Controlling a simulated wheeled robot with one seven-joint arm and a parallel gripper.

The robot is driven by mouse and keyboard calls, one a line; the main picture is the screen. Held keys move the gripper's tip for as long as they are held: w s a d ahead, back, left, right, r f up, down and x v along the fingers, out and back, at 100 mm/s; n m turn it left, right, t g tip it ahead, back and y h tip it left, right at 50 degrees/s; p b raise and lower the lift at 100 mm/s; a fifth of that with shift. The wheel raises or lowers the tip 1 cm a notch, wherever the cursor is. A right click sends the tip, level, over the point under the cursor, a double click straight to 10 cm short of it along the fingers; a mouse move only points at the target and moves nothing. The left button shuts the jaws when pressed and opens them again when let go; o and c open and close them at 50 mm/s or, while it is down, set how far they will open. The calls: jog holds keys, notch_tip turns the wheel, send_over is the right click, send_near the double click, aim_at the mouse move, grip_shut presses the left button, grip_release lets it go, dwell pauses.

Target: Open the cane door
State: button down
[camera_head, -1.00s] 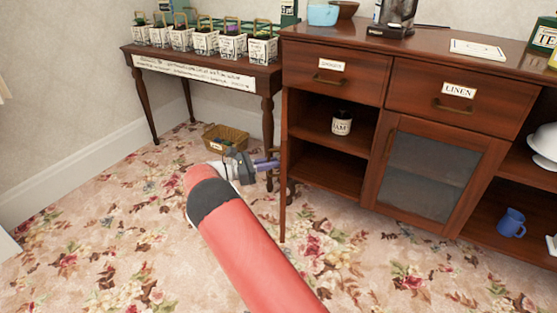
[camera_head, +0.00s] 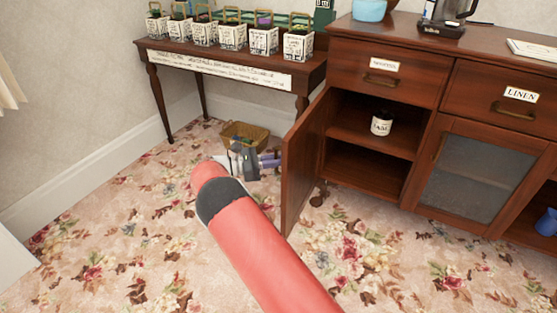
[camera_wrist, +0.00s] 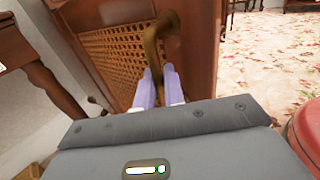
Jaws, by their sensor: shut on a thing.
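The cane door (camera_head: 306,160) stands swung out from the left end of the sideboard (camera_head: 440,90). Its plain wooden inner side shows in the head view. In the wrist view the cane door (camera_wrist: 108,50) shows its woven cane panel in a brown wooden frame. A curved brass-coloured handle (camera_wrist: 151,42) is fixed to its frame. My gripper (camera_wrist: 158,78) is shut on this handle, with its two pale purple fingers on either side of the lower part. In the head view my gripper (camera_head: 274,160) is at the outer side of the door, which partly hides the fingertips.
The open compartment holds a jam jar (camera_head: 382,122) on its upper shelf. A side table (camera_head: 225,68) with several potted plants stands behind my gripper, with a wicker basket (camera_head: 240,132) below it. Patterned carpet (camera_head: 120,240) lies free at the left and front.

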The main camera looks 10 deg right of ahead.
jog(key=c, duration=1.6)
grip_release()
jog(key=shift+c, duration=0.2)
jog(key=a, duration=0.7)
jog(key=shift+s+a+b, duration=0.2)
jog(key=shift+a+b, duration=0.15)
